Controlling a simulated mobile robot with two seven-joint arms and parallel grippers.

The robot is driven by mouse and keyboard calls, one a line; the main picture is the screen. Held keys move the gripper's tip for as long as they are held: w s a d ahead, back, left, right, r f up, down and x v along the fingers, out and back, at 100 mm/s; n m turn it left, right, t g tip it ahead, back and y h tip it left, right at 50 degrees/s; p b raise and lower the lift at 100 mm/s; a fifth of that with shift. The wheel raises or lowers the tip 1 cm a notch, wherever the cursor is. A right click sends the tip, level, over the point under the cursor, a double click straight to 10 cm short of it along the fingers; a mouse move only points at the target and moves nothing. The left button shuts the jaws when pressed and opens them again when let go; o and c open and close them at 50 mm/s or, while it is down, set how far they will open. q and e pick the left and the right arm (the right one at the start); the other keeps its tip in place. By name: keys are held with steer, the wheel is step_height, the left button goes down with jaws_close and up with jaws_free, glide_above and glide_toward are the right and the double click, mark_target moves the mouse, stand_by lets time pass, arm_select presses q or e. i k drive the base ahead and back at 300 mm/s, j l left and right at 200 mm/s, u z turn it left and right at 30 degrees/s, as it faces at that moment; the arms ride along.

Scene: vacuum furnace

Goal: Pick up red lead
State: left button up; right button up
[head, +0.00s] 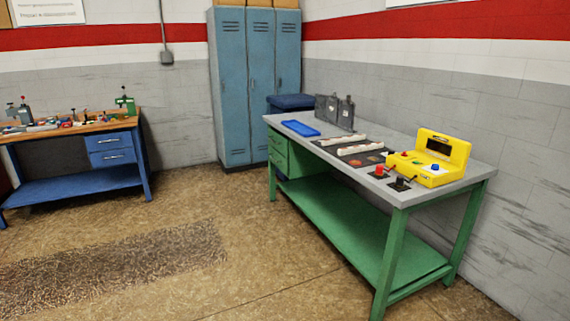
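A small red piece (379,170), which looks like the red lead, stands upright near the front right of the green workbench's grey top (420,192). A similar black piece (399,183) stands just in front of it, to the right. Both are beside a yellow device (432,160) with a dark screen and a blue knob. A thin dark wire seems to run from each piece to the yellow device. Neither of my grippers shows in the head view.
Left of the red piece lie a dark mat with small parts (358,150), a blue tray (300,127) and dark upright plates (334,110). Blue lockers (255,90) stand behind. A blue bench (75,188) is at the left. The floor (250,235) between the benches is clear.

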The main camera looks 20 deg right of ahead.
mark_target(379, 169)
steer(key=i+z, duration=0.75)
steer(key=i, duration=0.15)
steer(key=i+j+z, duration=0.35)
steer(key=i+l+z, duration=0.35)
steer(key=i+z, duration=0.35)
steer(key=i, duration=0.2)
steer(key=i+z, duration=0.35)
steer(key=i+l, duration=0.05)
steer(key=i, duration=0.05)
